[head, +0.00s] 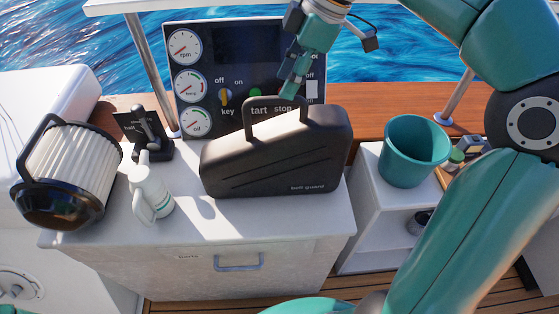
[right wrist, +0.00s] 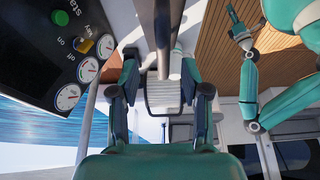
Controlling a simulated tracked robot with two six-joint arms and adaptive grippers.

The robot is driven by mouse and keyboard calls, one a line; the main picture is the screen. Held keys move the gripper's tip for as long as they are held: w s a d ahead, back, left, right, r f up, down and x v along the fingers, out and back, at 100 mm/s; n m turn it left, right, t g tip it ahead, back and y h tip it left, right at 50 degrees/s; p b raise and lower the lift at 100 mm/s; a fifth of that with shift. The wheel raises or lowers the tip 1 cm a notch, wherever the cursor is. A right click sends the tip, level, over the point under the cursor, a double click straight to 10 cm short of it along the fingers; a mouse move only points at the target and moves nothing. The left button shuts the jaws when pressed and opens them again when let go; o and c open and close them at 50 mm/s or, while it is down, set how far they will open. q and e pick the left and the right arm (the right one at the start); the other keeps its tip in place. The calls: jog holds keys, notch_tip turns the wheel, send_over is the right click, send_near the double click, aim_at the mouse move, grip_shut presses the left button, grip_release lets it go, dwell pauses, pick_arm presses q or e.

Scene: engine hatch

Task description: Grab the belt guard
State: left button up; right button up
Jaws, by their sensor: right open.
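The belt guard (head: 270,155) is a dark grey case with a raised handle (head: 262,103), standing upright on the white counter in the head view. My right gripper (head: 291,88) is open just above the right end of the handle. In the right wrist view its two fingers (right wrist: 160,75) are spread, and a dark bar, apparently the handle, lines up between them. I cannot tell whether they touch it. My left gripper (right wrist: 240,32) shows small at the upper right of the right wrist view, over the wooden deck; its jaw state is unclear.
The gauge panel (head: 246,60) stands close behind the guard. A teal bucket (head: 412,152) stands on the lower cabinet at the right.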

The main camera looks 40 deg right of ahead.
aim_at(279, 99)
jog(key=shift+x, duration=2.6)
jog(key=shift+s, duration=0.2)
grip_shut()
jog(key=shift+r, duration=0.1)
